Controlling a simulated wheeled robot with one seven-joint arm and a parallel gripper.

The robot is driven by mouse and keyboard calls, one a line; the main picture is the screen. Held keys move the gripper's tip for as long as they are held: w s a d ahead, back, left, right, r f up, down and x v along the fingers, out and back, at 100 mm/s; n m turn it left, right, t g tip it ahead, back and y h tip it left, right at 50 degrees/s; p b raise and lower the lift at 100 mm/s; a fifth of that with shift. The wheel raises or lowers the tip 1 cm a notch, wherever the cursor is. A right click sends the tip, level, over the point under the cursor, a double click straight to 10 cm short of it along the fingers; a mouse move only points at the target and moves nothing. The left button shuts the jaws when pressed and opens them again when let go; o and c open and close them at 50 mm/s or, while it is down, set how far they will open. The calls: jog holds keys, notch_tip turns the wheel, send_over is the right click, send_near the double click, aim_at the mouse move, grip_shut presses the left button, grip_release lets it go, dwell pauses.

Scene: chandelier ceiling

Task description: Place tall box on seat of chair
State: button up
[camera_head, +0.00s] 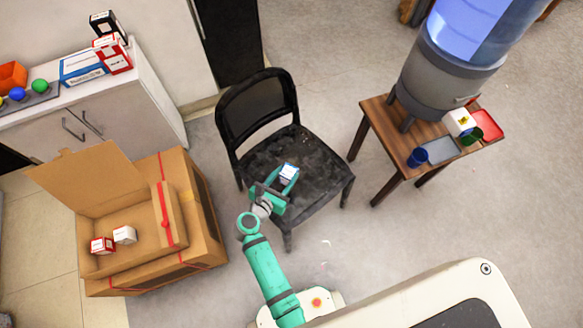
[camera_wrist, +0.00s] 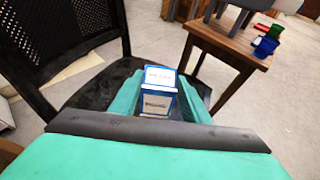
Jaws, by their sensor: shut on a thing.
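The black chair (camera_head: 262,158) stands in the middle of the head view, its backrest to the upper left. Its dark seat also shows in the wrist view (camera_wrist: 95,92). My gripper (camera_head: 281,184) is over the front part of the seat. It is shut on a small white and blue box (camera_head: 288,171), which also shows between the fingers in the wrist view (camera_wrist: 157,95). The box looks upright over the seat; I cannot tell whether its base touches the seat, as its lower part is hidden by my gripper.
A wooden side table (camera_head: 376,112) with a water dispenser, blue cup (camera_head: 418,157) and tray stands right of the chair. An open cardboard box (camera_head: 205,225) with two small boxes is at the left. A white cabinet (camera_head: 150,110) holding boxes and balls stands behind it.

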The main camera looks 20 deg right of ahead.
jog(key=x, duration=0.4)
jog(key=shift+w+a+f, duration=0.1)
jog(key=shift+w+a, duration=0.2)
jog(key=shift+w, duration=0.1)
jog(key=shift+w+d+f, duration=0.4)
jog(key=shift+w+f, duration=0.25)
jog(key=shift+f, duration=0.85)
jog(key=shift+w+d+f, duration=0.45)
jog(key=shift+w+f, duration=0.25)
jog(key=shift+f, duration=0.8)
jog(key=shift+w+d+f, duration=0.4)
jog(key=shift+w+f, duration=0.25)
jog(key=shift+f, duration=0.85)
jog(key=shift+f, duration=0.1)
jog(key=o, duration=1.1)
